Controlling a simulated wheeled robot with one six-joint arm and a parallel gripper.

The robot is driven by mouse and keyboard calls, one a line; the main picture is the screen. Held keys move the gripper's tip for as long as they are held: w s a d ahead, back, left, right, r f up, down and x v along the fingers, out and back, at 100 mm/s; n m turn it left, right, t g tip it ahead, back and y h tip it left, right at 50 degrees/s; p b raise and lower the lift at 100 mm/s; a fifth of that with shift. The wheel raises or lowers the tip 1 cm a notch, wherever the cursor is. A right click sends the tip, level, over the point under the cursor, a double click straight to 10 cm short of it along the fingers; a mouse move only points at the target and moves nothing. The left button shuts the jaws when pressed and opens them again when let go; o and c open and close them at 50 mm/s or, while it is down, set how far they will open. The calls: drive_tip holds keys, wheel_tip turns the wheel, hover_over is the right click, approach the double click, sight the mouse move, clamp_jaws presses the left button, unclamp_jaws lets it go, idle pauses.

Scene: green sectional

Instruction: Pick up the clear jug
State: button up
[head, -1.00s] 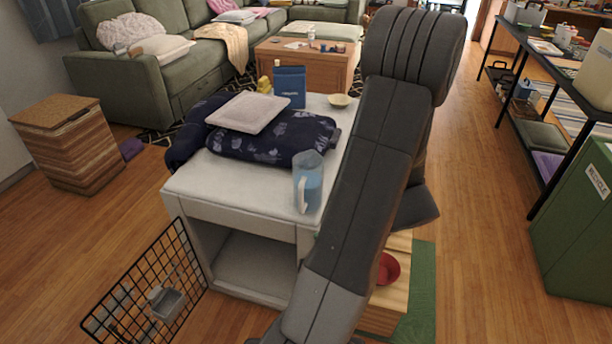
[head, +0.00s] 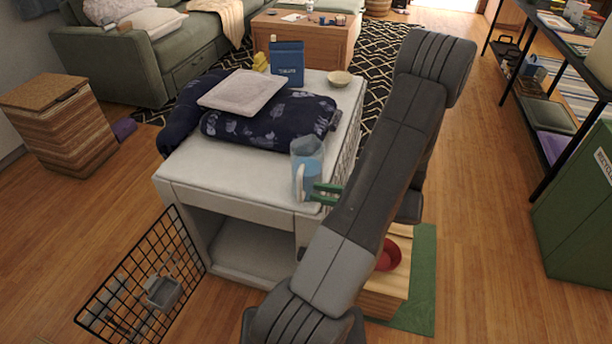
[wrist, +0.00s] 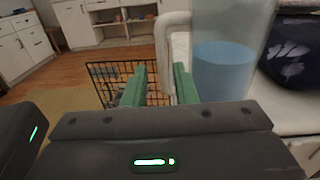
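The clear jug (head: 307,160), with a blue lower part and a pale handle (head: 299,184), stands upright at the front right corner of the white cabinet top. My gripper (head: 318,193) is at the jug's right side in the head view, its green fingers at the height of the jug's lower part. In the wrist view the fingers (wrist: 159,82) are apart, with a gap between them. There the jug (wrist: 226,62) is just right of the right finger, and its handle (wrist: 165,45) shows beyond the gap, close to the right finger. Contact cannot be told.
A dark patterned cloth (head: 265,122) with a pale cushion (head: 241,91) on it, a blue box (head: 287,64) and a small bowl (head: 339,79) share the cabinet top (head: 235,178). A red bowl (head: 390,256) is low at right.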

sight(300, 187)
drive_tip(key=shift+x, duration=3.1)
drive_tip(key=shift+w+r, duration=0.1)
drive_tip(key=shift+w, duration=0.05)
drive_tip(key=shift+d, duration=0.1)
clamp_jaws()
